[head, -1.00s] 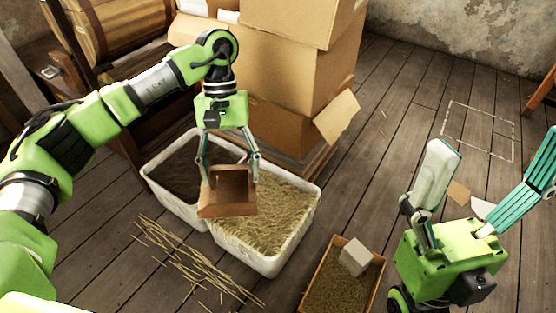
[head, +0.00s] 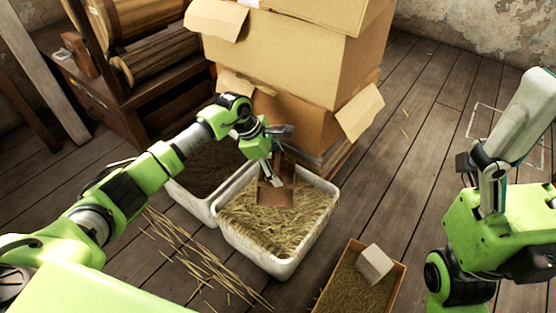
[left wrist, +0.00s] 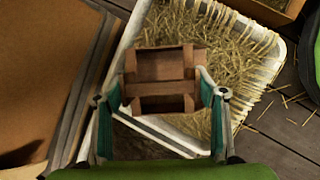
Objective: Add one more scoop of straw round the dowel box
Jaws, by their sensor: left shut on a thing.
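My left gripper (head: 268,168) is shut on a brown wooden scoop (head: 274,195) over the white tub of straw (head: 246,255). The scoop is tilted, low at the straw; I cannot tell whether it touches. In the left wrist view the scoop (left wrist: 160,88) sits between the teal fingers, with straw (left wrist: 232,65) beyond it, and looks empty. A pale box (head: 375,263), likely the dowel box, stands tilted in a wooden crate (head: 398,290) with straw around it. My right gripper (head: 510,190) is at the right edge, partly cut off, with its visible finger spread.
A second white tub (head: 183,193) with dark contents stands left of the straw tub. Cardboard boxes (head: 300,60) are stacked behind. Loose straw (head: 190,250) lies on the floor at left. Bare floorboards (head: 420,150) lie at right.

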